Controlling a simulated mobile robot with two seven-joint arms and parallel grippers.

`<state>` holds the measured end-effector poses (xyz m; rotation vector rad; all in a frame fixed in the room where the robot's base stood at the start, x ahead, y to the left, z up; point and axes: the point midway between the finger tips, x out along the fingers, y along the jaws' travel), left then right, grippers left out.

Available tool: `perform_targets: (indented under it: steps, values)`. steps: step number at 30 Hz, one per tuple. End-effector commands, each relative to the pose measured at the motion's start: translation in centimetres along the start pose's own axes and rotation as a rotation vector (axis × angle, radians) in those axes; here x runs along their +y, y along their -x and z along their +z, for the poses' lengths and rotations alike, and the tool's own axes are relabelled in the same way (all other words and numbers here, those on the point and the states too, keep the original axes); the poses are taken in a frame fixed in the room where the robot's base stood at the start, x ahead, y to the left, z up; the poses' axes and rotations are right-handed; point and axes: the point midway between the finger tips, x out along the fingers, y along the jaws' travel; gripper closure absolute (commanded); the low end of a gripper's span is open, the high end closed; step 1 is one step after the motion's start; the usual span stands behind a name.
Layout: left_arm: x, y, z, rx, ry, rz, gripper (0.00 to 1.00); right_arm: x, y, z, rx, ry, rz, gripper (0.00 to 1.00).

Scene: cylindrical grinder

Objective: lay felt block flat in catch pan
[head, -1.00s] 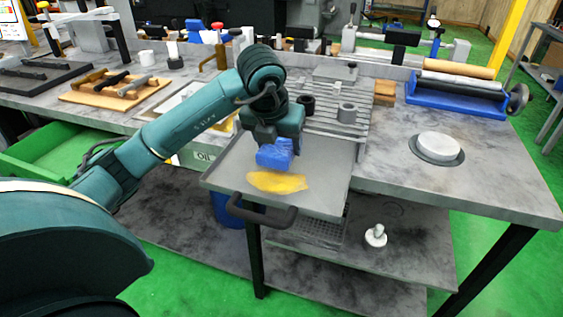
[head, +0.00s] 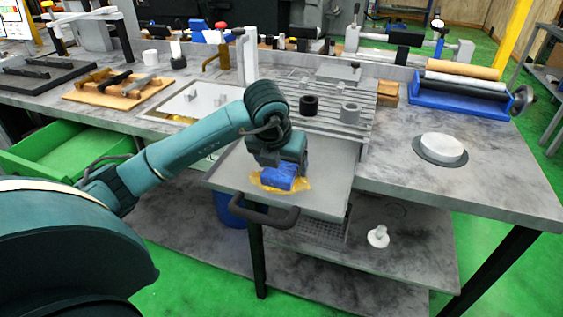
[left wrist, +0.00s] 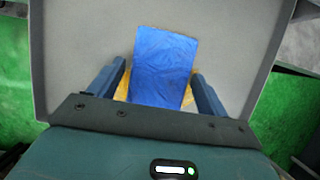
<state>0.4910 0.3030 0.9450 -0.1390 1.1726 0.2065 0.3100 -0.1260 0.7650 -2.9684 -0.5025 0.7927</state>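The felt block (head: 279,178) is blue and lies over a yellow patch (head: 304,185) in the grey catch pan (head: 325,180). My left gripper (head: 279,168) is right above the block in the head view. In the left wrist view the blue block (left wrist: 163,65) is between the two fingers of my left gripper (left wrist: 160,75). A narrow gap with some yellow shows between each finger and the block, so the gripper looks open around it. The block's underside is hidden, so full contact with the pan cannot be told. My right gripper is not in view.
The pan has a dark front handle (head: 262,213). Behind it are a slatted plate with a black ring (head: 309,105) and a grey ring (head: 350,113). A white disc (head: 440,147) sits on the bench at right. A green drawer (head: 60,150) stands open at left.

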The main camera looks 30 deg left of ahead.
Motion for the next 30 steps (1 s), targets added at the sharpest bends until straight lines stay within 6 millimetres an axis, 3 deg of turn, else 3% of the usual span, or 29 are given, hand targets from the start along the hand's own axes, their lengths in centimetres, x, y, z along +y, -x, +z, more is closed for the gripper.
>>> perform_targets:
  steps: [13, 24, 30]
  values:
    - [0.0, 0.8, 0.2, -0.002, 0.0, 0.0, 0.16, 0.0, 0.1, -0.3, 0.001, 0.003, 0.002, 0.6]
    - [-0.1, 8.4, 0.2, -0.006, -0.001, -0.002, 0.16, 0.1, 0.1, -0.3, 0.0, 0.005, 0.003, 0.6]
    - [0.0, 11.3, 0.2, -0.002, 0.0, 0.0, 0.16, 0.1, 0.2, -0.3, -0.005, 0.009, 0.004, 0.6]
